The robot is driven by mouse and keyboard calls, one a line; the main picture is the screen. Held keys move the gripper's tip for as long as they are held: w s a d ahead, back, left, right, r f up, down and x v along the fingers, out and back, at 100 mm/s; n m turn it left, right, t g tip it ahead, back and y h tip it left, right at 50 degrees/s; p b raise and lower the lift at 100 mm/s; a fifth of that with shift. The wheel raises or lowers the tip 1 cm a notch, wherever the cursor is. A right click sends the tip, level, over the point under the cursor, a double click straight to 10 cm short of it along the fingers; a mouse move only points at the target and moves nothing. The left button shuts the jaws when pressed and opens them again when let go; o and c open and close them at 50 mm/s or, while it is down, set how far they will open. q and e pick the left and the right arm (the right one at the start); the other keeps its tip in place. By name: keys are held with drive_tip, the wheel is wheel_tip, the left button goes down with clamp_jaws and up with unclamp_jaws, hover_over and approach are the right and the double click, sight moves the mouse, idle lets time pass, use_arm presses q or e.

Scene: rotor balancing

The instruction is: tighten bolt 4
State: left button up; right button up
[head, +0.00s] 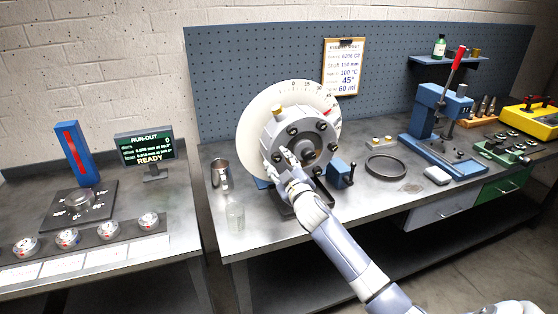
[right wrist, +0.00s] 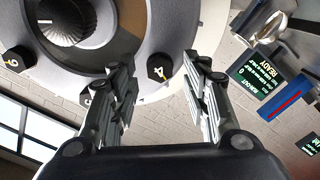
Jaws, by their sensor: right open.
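The grey rotor hub (head: 312,128) stands upright in front of a white graduated dial disc (head: 256,116), with dark bolts around its face. My right gripper (head: 288,158) is at the hub's lower left face. A bolt marked like 6 or 9 (right wrist: 18,60) is at the left, and another bolt (right wrist: 86,99) is partly hidden by the left finger. My left gripper is not in view.
On the bench (head: 395,205), a metal cup (head: 221,173) and a glass (head: 235,217) stand left of the rotor. A run-out screen (head: 147,148) reads READY.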

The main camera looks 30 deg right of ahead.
drive_tip(key=shift+w, duration=0.45)
clamp_jaws()
